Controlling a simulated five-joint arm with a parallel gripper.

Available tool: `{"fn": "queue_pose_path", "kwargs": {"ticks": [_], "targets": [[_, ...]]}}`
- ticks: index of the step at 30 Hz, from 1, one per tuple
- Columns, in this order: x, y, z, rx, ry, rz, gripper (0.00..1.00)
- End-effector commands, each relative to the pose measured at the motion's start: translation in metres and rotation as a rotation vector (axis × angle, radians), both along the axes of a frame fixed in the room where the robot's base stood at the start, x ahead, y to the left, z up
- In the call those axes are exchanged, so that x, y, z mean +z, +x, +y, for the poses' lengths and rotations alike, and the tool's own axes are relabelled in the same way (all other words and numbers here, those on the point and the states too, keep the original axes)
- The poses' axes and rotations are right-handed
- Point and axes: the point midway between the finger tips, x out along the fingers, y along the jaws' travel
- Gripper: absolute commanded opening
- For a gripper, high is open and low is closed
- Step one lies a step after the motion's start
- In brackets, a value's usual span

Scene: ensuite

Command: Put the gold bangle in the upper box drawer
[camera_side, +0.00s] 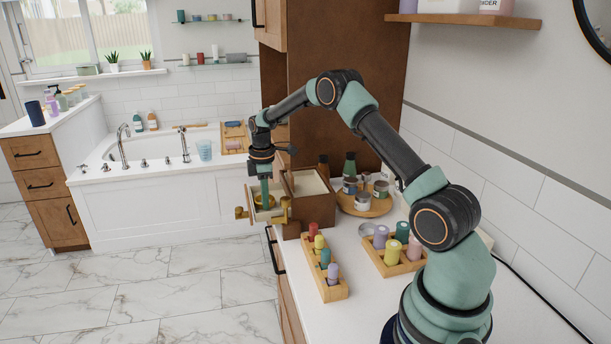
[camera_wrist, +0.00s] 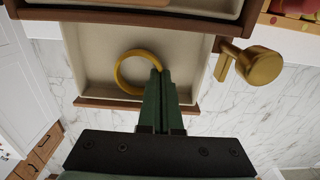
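The gold bangle (camera_wrist: 122,70) is a thin ring inside the pulled-out, cream-lined box drawer (camera_wrist: 190,60); it also shows in the side view (camera_side: 260,204). My gripper (camera_wrist: 158,72) reaches down into the drawer with its green fingers close together, and the bangle's right rim is at the fingertips, apparently pinched between them. In the side view my gripper (camera_side: 265,200) points straight down over the open drawer (camera_side: 252,190). The brown box (camera_side: 312,205) stands on the counter behind the drawer. Whether the bangle rests on the drawer floor is hard to tell.
A brass knob (camera_wrist: 258,65) sticks out right of the drawer in the wrist view. Wooden racks with coloured bottles (camera_side: 334,290) (camera_side: 384,265) stand nearer on the counter. A round tray with jars (camera_side: 372,209) is right of the box. Marble floor lies beyond the counter edge.

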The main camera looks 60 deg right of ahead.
Motion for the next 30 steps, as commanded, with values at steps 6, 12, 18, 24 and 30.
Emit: {"fn": "queue_pose_path", "kwargs": {"ticks": [6, 12, 18, 24, 30], "targets": [[0.0, 0.0, 0.0, 0.0, -0.001, -0.001, 0.0], [-0.002, 0.0, 0.0, 0.0, 0.0, 0.0, 0.31], [-0.002, 0.0, 0.0, 0.0, 0.0, 0.0, 0.31], [0.005, 0.001, 0.0, 0.0, -0.001, -0.003, 0.31], [0.037, 0.001, 0.0, 0.0, -0.002, -0.005, 0.31]]}}
